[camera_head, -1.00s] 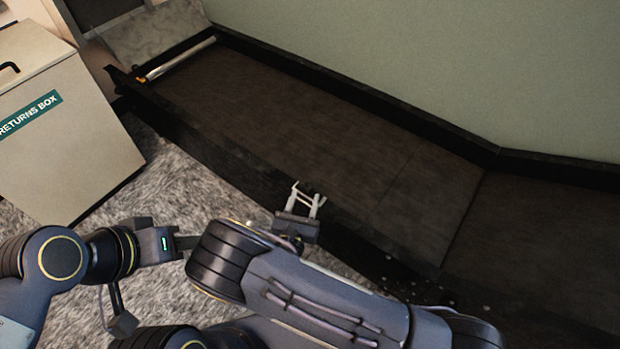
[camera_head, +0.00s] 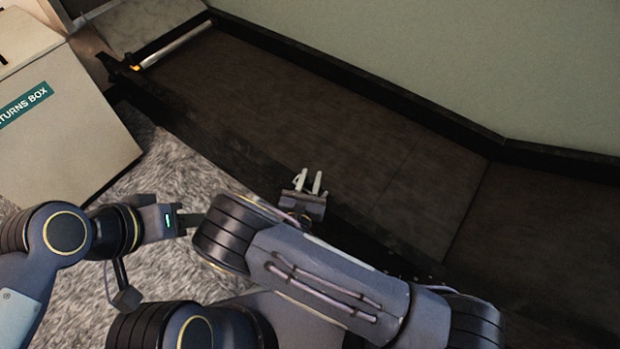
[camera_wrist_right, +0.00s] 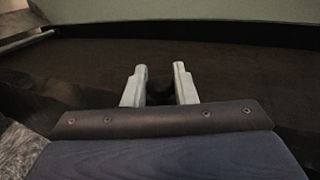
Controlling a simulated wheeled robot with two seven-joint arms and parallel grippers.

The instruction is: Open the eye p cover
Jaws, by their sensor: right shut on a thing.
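My right gripper (camera_head: 309,182) is over the near edge of the dark conveyor bed. In the right wrist view, its pale fingers (camera_wrist_right: 160,85) are shut on a small dark thing (camera_wrist_right: 160,90). This thing blends with the dark bed behind it, and I cannot tell whether it is the eye p cover. No cover is otherwise clearly recognisable. My left gripper (camera_head: 190,221) is at the lower left, over the rug, its fingertips partly behind my right arm. I cannot tell whether it is open.
The dark conveyor bed (camera_head: 290,110) runs from upper left to lower right, with a raised rim. A silver roller (camera_head: 178,45) with an orange spot (camera_head: 136,68) lies at its far left end. A returns box (camera_head: 75,140) stands left on the grey rug (camera_head: 150,165).

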